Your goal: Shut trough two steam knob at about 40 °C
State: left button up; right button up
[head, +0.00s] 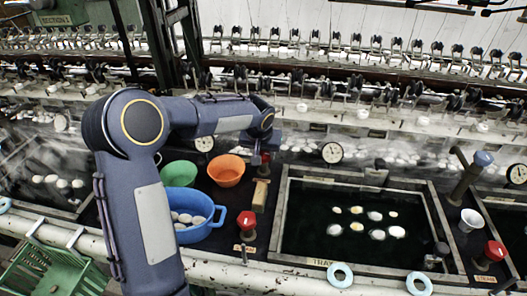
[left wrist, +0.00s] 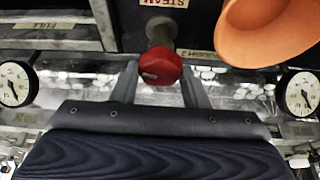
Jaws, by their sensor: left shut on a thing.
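My left gripper (head: 267,146) reaches to the back edge between two basins. In the left wrist view, the fingers of the gripper (left wrist: 160,88) stand on either side of a red knob (left wrist: 161,68) and are shut on it. The knob sits on a short stem beside a label reading STEAM (left wrist: 163,3). In the head view only a little of this red knob (head: 265,158) shows below the gripper. A round white dial (head: 331,152) stands to the right of it and another dial (head: 203,142) to the left; their readings are too small to tell. My right gripper is not in view.
An orange bowl (head: 226,170) stands close left of the gripper. A green bowl (head: 178,174) and a blue tub (head: 190,232) of cocoons are nearby. Other red knobs stand at the front (head: 246,220) and right (head: 495,250). A dark basin (head: 300,215) with floating cocoons lies to the right.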

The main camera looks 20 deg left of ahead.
pick_arm(q)
jog(key=m+h+p, duration=0.1)
jog(key=m, duration=0.2)
jog(key=shift+a+r, duration=0.15)
jog(key=shift+m+h+p, duration=0.6)
jog(key=shift+m+p, duration=0.2)
jog(key=shift+m, duration=0.9)
jog(key=o, duration=1)
jog(key=shift+c, duration=0.2)
jog(key=v, duration=0.7)
jog(key=shift+r, duration=0.25)
jog(key=shift+s+a, duration=0.15)
